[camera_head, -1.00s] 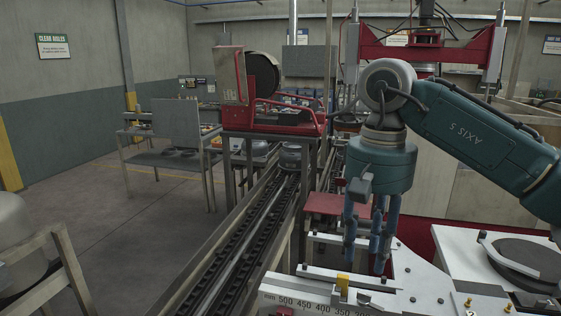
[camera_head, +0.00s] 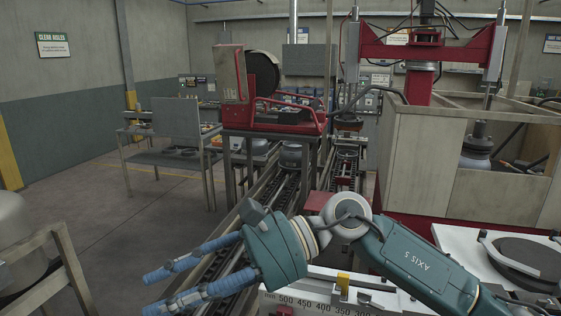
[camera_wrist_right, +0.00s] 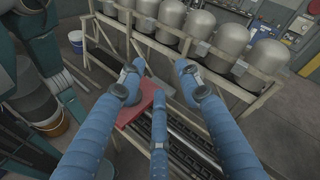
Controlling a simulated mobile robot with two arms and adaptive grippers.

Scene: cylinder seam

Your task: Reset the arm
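My right arm, teal with "AXIS 5" on its link, comes in from the lower right in the head view. Its right gripper (camera_head: 175,287) points left above the conveyor and the work table's left end. Its blue fingers are spread apart with nothing between them. In the right wrist view the same fingers (camera_wrist_right: 158,85) are apart and empty, over a red plate (camera_wrist_right: 143,103) and the conveyor far below. My left gripper is not in view.
A white work table (camera_head: 460,237) with a ruler scale lies below and right of my arm. A conveyor (camera_head: 262,205) runs back to a red machine (camera_head: 275,118). Grey cylinders (camera_wrist_right: 232,38) stand on a wooden rack. Open floor (camera_head: 110,230) lies left.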

